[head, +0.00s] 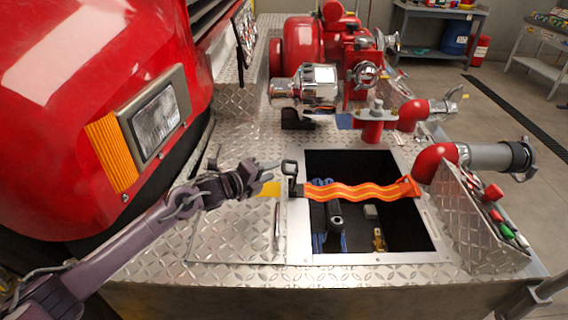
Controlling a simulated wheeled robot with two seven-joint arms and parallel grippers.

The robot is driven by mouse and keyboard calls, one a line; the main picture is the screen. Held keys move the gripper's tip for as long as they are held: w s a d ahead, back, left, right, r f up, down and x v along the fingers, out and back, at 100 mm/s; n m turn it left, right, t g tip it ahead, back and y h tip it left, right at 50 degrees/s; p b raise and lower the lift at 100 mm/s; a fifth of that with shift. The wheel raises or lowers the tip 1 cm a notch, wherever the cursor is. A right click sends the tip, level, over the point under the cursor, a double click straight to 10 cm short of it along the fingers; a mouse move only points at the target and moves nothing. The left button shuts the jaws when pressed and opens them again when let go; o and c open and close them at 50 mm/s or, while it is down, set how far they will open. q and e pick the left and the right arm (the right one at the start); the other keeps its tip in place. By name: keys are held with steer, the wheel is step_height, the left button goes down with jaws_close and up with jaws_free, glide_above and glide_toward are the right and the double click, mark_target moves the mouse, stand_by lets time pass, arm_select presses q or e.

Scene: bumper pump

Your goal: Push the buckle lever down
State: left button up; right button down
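A dark buckle with a raised, frame-shaped lever (290,169) stands at the left rim of the square compartment opening. An orange strap (350,192) runs from the buckle across the opening to the right rim. My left gripper (275,170) is just left of the buckle, a little above the diamond plate. Its fingers look parted with nothing between them, and a small gap shows between them and the lever. My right gripper is not in view.
The open compartment (297,240) holds blue and black gear and a small brass fitting. Red pump parts and a chrome cylinder (318,84) stand behind it. A grey pipe outlet (490,157) is at right. The red truck body (60,110) rises at left.

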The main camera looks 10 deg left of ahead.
mark_target(283, 165)
arm_select(q)
steer(key=x, duration=0.5)
steer(key=shift+w+d+f, duration=0.1)
steer(key=shift+w+d, duration=0.2)
steer(key=shift+w, duration=0.1)
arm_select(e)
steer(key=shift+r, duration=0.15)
arm_select(q)
steer(key=c, duration=0.6)
jaws_close()
